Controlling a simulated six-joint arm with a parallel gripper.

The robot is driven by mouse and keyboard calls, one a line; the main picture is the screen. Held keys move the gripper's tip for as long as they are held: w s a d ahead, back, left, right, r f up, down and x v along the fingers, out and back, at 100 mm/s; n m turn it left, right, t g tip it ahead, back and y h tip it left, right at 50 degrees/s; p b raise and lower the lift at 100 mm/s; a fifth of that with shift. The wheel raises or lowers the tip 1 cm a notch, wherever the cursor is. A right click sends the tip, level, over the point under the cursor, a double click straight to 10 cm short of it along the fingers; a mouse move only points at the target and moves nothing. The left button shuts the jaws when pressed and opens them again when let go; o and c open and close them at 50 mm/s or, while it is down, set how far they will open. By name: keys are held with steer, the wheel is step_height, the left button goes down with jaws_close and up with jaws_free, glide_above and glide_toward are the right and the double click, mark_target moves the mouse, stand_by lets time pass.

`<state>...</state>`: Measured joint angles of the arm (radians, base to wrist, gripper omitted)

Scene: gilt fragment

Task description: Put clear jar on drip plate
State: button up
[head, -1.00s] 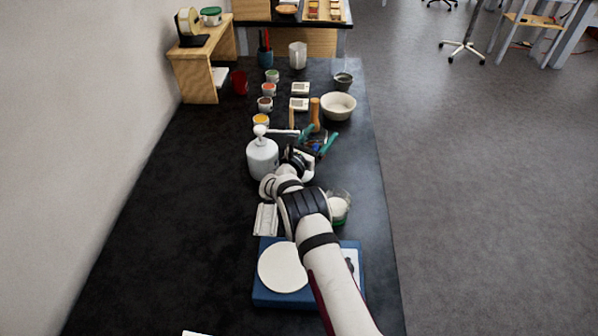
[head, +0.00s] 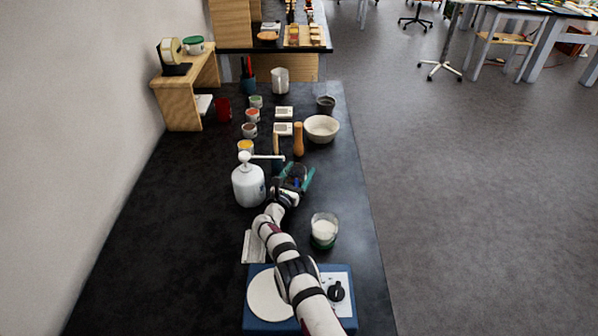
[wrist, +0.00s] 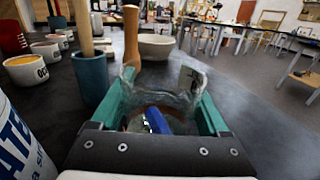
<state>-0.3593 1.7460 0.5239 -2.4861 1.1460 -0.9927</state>
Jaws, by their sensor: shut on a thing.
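A white round plate (head: 268,295) on a blue base (head: 251,322) stands near the front, partly covered by my arm. A small pale ridged piece (head: 253,246) lies behind that base. I cannot tell which of these is the drip plate.
A white bottle (head: 248,185) stands close left of my gripper. Another clear vessel with white contents (head: 324,231) stands to the right of my arm. Beyond are a wooden pestle (head: 298,139), a pale bowl (head: 321,129) and several small pots. The table's left side is clear.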

mark_target(292, 183)
steer(key=o, duration=1.5)
steer(key=shift+v, duration=2.75)
steer(key=shift+r, duration=0.15)
